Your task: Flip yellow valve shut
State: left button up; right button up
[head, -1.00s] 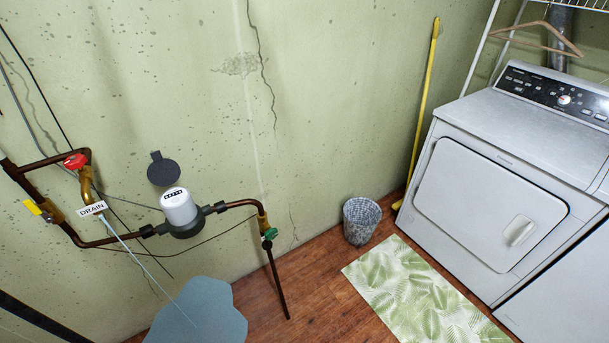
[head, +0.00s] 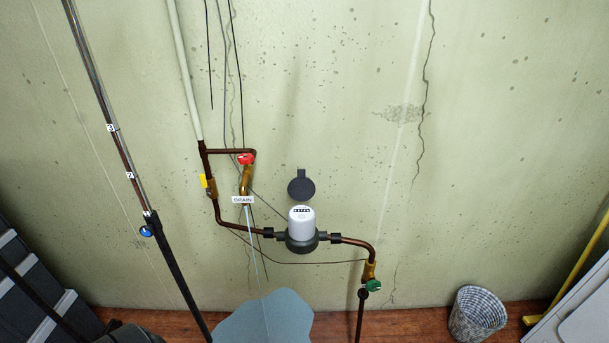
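The yellow valve handle (head: 203,181) is small and sits at the left of the brass valve body (head: 212,188) on the copper pipe, left of the white-topped meter (head: 302,224). It looks roughly upright, close to in line with the pipe, but it is too small to be sure of its angle. The red valve handle (head: 245,158) is to its upper right, above a DRAIN tag (head: 243,200). A green handle (head: 374,286) is on the pipe right of the meter. Neither of my grippers is in view.
A pale blue puddle-like patch (head: 262,322) lies on the floor below the pipes, with a thin pale line running down to it. A slanted pole-like pipe with a blue handle (head: 146,231) stands at left. Dark drawers or boxes (head: 45,290) are at lower left, a woven basket (head: 477,314) at lower right.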

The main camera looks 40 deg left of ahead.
aim_at(202, 176)
jog(key=u, duration=1.45)
